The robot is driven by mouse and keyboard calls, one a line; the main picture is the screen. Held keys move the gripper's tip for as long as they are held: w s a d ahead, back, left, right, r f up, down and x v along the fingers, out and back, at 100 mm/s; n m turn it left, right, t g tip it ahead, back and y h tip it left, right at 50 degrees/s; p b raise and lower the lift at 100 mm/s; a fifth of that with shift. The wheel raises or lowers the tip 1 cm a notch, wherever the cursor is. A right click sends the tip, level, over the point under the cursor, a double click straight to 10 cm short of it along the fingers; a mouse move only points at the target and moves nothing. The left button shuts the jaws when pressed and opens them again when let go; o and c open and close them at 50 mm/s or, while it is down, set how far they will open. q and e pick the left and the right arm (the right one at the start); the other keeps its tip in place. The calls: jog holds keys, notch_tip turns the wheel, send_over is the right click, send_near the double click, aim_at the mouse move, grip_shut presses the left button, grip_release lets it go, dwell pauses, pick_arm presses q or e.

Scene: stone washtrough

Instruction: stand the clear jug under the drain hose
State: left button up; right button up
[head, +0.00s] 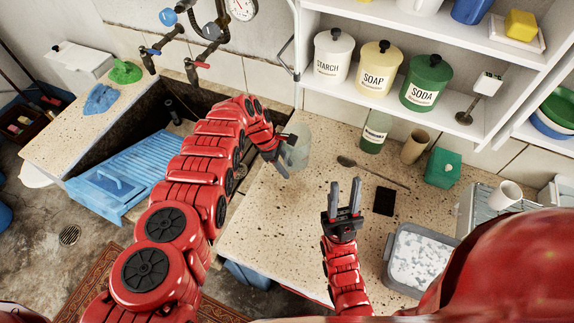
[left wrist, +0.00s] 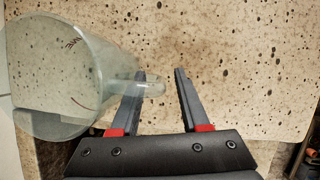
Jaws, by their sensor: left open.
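The clear jug (head: 299,146) stands on the speckled stone counter just right of the trough. In the left wrist view the jug (left wrist: 50,75) fills the left side, its handle (left wrist: 152,88) pointing right. My left gripper (head: 276,151) is open beside the jug. In the left wrist view the handle overlaps the left finger and its end lies between the spread fingers (left wrist: 160,85); I cannot tell whether they touch. My right gripper (head: 345,196) is open and empty above the counter. I cannot make out the drain hose.
Shelf canisters (head: 377,70) stand behind. The front-middle counter is clear.

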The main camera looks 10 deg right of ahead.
pick_arm(q)
jog(key=shift+r, duration=0.35)
jog(key=shift+w+a+r, duration=0.15)
jog(key=shift+a+r, duration=0.05)
jog(key=shift+r, duration=0.05)
jog(key=b+v, duration=0.2)
jog(key=v, duration=0.9)
jog(key=shift+b, duration=0.3)
